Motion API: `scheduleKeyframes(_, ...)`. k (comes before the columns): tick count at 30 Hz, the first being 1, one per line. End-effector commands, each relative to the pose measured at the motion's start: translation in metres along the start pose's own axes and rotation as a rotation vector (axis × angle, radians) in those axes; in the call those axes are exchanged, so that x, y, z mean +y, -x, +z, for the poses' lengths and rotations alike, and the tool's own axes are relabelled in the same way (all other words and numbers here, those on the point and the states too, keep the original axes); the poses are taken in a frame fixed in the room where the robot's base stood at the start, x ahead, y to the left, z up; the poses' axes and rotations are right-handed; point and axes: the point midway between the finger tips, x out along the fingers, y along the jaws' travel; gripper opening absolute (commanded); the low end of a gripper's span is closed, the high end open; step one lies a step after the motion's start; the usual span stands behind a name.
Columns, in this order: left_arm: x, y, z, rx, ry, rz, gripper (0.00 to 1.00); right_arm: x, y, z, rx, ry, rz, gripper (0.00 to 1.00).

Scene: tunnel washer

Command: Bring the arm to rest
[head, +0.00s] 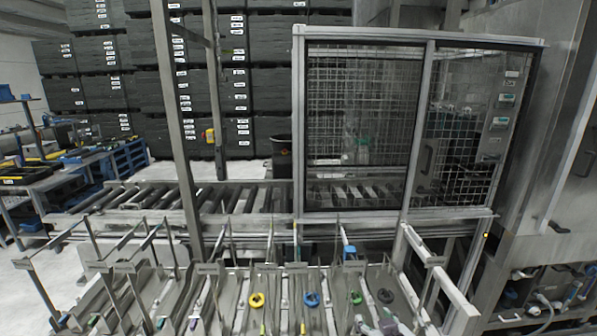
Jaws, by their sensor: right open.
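My right gripper (388,325) shows only as a small grey shape at the bottom edge, right of centre. It is open, and most of it is cut off by the frame. I see nothing held in it. It appears at the front of a metal rack (207,268) with several lanes. Long tools lie in the lanes, with a yellow ring (257,300), a blue ring (311,299) and a dark ring (385,296) on some of them. Whether the gripper touches the rack cannot be told. My left gripper is not in view.
A roller conveyor (245,197) runs behind the rack into a mesh-fronted cage (355,110). A steel machine (545,150) stands at the right, with a cluttered shelf (550,288) below. A workbench (60,175) stands at the left. Dark stacked crates (265,80) fill the back.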

Motion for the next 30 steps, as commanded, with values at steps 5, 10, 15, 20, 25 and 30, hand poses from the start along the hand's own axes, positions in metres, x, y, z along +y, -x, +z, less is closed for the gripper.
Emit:
scheduleKeyframes(5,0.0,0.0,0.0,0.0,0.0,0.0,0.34,-0.002,0.015,0.073,-0.228,-0.024,-0.033,0.53)
scheduleKeyframes(10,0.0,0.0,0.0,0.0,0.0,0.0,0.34,-0.004,0.036,0.126,-0.401,-0.034,-0.067,0.53)
scheduleKeyframes(15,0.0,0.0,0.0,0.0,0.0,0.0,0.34,-0.007,0.053,0.158,-0.514,-0.04,-0.095,0.53)
scheduleKeyframes(20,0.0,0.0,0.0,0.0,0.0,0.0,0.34,-0.009,0.068,0.181,-0.596,-0.042,-0.117,0.53)
scheduleKeyframes(25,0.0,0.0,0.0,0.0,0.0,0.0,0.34,-0.012,0.083,0.202,-0.673,-0.046,-0.14,0.53)
scheduleKeyframes(30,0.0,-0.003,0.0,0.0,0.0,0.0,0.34,-0.015,0.07,0.216,-0.685,-0.044,-0.144,0.53)
